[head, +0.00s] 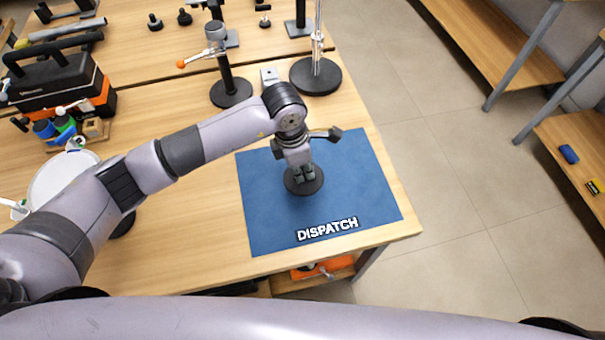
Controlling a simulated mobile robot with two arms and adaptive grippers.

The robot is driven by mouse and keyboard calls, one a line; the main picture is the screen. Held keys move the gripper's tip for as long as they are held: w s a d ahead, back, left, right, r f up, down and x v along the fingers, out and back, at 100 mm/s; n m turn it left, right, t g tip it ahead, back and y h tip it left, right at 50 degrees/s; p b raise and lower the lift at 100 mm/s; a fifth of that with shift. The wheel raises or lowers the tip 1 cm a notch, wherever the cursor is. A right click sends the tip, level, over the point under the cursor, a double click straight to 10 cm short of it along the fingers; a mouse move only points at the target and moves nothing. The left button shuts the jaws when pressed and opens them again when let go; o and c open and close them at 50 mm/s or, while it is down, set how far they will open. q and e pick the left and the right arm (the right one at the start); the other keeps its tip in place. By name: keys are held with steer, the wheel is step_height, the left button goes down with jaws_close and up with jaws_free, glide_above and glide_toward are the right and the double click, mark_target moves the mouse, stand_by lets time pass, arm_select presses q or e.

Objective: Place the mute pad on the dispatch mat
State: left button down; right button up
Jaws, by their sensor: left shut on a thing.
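The blue dispatch mat (360,190), with white DISPATCH lettering, lies at the right front corner of the wooden table. My left gripper (304,174) points down over the middle of the mat, shut on a dark round pad (303,189), which I take to be the mute pad. The gripper hides the pad's middle. I cannot tell whether the pad touches the mat or is just above it. My right gripper is out of view.
A stand with a round black base (316,77) is behind the mat, and another stand (231,92) is left of it. A black and orange toolbox (60,85) is at the left. Bare mat surrounds the pad at front and right.

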arm_select(q)
step_height(320, 180, down, 4)
steer(key=shift+r+p, duration=0.15)
steer(key=shift+p, duration=0.15)
steer(key=shift+f, duration=0.25)
steer(key=shift+f, duration=0.15)
steer(key=c, duration=1.6)
jaws_free()
